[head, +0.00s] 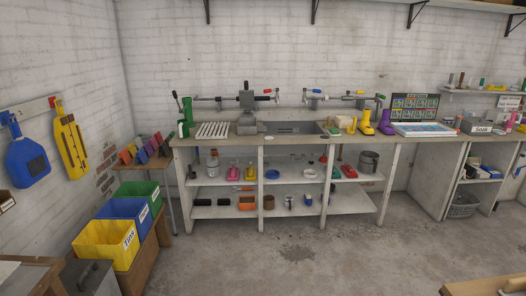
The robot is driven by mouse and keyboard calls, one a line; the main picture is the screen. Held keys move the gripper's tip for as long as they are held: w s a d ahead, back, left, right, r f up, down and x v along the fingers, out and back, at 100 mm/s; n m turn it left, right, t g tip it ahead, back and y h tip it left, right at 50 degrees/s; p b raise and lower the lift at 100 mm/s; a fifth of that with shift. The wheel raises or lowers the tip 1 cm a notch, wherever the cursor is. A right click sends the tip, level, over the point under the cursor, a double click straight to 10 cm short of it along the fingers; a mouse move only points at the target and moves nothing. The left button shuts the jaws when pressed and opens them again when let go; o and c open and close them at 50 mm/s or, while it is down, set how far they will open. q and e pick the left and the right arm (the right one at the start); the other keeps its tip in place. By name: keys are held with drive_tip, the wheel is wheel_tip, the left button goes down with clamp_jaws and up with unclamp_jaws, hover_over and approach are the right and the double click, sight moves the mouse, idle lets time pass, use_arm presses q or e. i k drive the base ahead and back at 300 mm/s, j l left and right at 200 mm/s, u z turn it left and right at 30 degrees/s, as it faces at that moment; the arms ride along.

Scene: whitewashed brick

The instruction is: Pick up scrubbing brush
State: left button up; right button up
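I cannot pick out a scrubbing brush for certain; the small items are too far off to tell apart. Small orange and dark items (247,203) lie on the lower shelf under the long counter (286,140), and one of them could be a brush. Red and green items (348,171) sit on the upper shelf at the right. Neither of my grippers shows in the head view.
Yellow (107,243), blue and green bins stand at the left on a low wooden bench. A grey wire basket (463,205) sits under the right counter. The concrete floor (300,254) before the counter is clear.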

sight(328, 125)
drive_tip(key=i+z, duration=0.2)
drive_tip(key=i, duration=0.3)
drive_tip(key=i+z, duration=0.2)
drive_tip(key=i, duration=0.3)
drive_tip(key=i+j+z, duration=0.15)
drive_tip(key=i, duration=0.3)
drive_tip(key=i+j+z, duration=0.2)
drive_tip(key=i, duration=0.3)
drive_tip(key=i+j+z, duration=0.2)
drive_tip(key=i, duration=0.25)
drive_tip(key=i+l+z, duration=0.15)
drive_tip(key=i+z, duration=0.15)
drive_tip(key=i, duration=0.6)
drive_tip(key=i+z, duration=0.25)
drive_tip(key=i, duration=0.65)
